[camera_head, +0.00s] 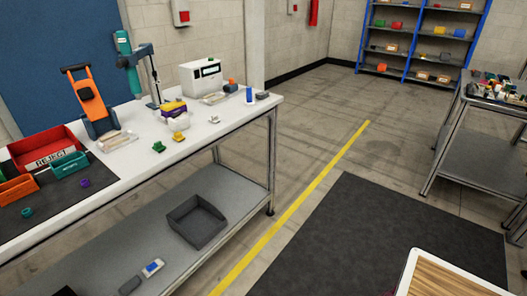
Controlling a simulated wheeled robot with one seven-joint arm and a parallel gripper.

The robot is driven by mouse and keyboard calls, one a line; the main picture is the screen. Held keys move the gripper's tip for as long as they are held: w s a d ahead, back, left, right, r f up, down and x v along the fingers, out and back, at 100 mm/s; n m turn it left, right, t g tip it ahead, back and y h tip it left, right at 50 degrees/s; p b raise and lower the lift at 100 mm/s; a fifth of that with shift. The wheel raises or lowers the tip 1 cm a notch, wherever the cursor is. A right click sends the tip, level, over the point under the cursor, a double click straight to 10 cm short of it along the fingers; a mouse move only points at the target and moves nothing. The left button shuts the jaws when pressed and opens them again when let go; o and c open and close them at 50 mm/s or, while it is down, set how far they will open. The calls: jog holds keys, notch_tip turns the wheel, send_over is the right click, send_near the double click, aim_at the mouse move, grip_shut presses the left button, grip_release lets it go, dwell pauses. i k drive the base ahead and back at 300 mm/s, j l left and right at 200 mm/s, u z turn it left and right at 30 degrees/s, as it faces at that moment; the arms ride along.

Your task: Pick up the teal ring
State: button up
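The teal ring (27,212) is small and lies on the dark mat (60,205) at the near left end of the white workbench. A small purple ring (85,183) lies on the same mat, farther right. A teal bin (71,167) and an orange bin (18,190) stand just behind the rings. My gripper is not in this view.
A red REJECT bin (43,146) stands behind the small bins. The white workbench (150,165) also carries an orange-handled device (90,100) and a white box (202,77). A grey tray (196,222) sits on its lower shelf. The floor right of the bench is open.

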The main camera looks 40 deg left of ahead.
aim_at(27, 213)
jog(key=u, duration=3.25)
jog(key=i+l+u, duration=0.45)
jog(key=l+u, duration=0.15)
jog(key=i+l+u, duration=0.15)
jog(key=l+u, duration=0.15)
jog(key=l, duration=0.15)
